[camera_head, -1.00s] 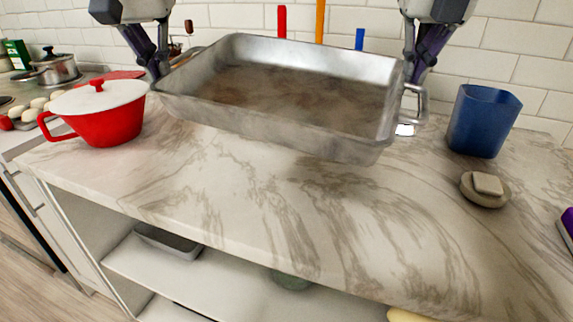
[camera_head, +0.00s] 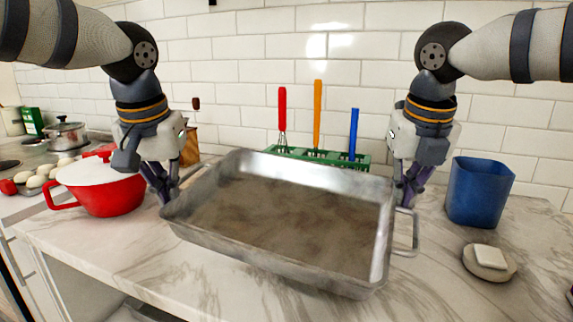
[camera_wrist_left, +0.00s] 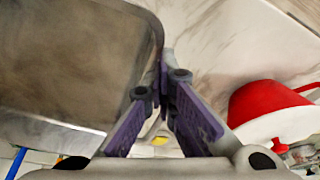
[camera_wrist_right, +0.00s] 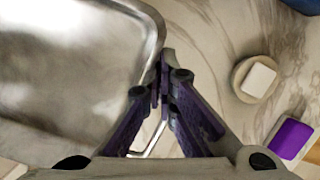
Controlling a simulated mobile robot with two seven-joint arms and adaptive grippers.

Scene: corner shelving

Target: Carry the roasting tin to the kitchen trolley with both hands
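The grey metal roasting tin (camera_head: 285,215) is in the middle of the head view, brown-stained inside, over the marble counter. I cannot tell whether it touches the counter. My left gripper (camera_head: 166,190) is closed at the tin's left side, and the left wrist view shows its fingers (camera_wrist_left: 166,82) meeting at the tin's rim. My right gripper (camera_head: 404,195) is closed at the right side, near the wire handle (camera_head: 406,240). Its fingers (camera_wrist_right: 164,80) meet at the rim in the right wrist view. The exact contacts are partly hidden. No kitchen trolley is in view.
A red pot with a white lid (camera_head: 104,188) stands close left of my left gripper. A blue cup (camera_head: 479,192) and a soap dish (camera_head: 490,263) stand to the right. A green holder (camera_head: 318,154) with coloured utensils is behind the tin, against the tiled wall.

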